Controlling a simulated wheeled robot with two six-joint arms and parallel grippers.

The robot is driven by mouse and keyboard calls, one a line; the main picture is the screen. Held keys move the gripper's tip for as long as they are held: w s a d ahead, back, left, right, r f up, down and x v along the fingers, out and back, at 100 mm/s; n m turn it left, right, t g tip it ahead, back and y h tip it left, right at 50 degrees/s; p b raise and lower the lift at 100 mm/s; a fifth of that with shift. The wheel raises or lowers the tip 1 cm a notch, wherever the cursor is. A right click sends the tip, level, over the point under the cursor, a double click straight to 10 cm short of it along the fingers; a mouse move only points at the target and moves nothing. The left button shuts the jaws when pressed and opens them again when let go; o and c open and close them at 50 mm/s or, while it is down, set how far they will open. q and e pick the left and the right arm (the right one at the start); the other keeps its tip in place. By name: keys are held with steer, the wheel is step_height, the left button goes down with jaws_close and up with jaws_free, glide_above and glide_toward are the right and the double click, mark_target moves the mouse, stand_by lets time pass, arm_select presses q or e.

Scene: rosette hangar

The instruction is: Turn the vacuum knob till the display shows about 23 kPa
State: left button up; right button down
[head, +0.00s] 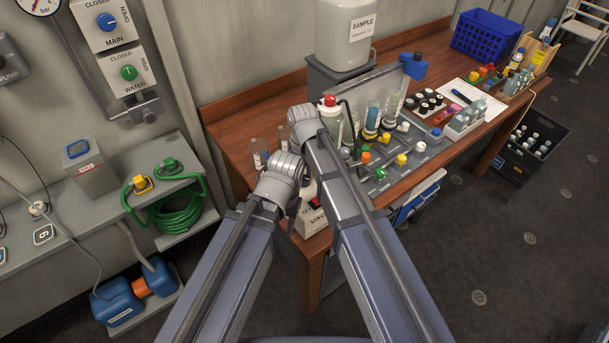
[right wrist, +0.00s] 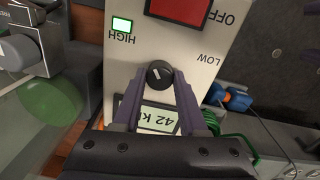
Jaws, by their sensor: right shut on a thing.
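The white vacuum box (right wrist: 200,62) fills the middle of the right wrist view, upside down. Its black knob (right wrist: 160,73) has a pale mark. Its display (right wrist: 158,118) reads 42 k, the rest of the unit being cut off by a finger. My right gripper (right wrist: 160,84) is shut on the knob, one finger on each side. In the head view a corner of the box (head: 312,222) shows between my arms; knob and display are hidden there. My left arm comes in from the left, and its gripper is hidden.
The box has a red switch (right wrist: 183,8) and a lit lamp (right wrist: 122,24) by HIGH. The wooden bench (head: 240,108) holds bottles, vials and a grey valve tray. A green hose (head: 178,208) hangs at left. A blue crate (head: 486,36) stands at the back right.

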mark_target(304, 178)
steer(key=m, duration=0.4)
steer(key=shift+m, duration=2.6)
steer(key=shift+c, duration=2.2)
jaws_free()
steer(key=shift+r, duration=0.1)
step_height(304, 178, up, 8)
steer(key=p, duration=0.8)
steer(key=shift+a, duration=0.15)
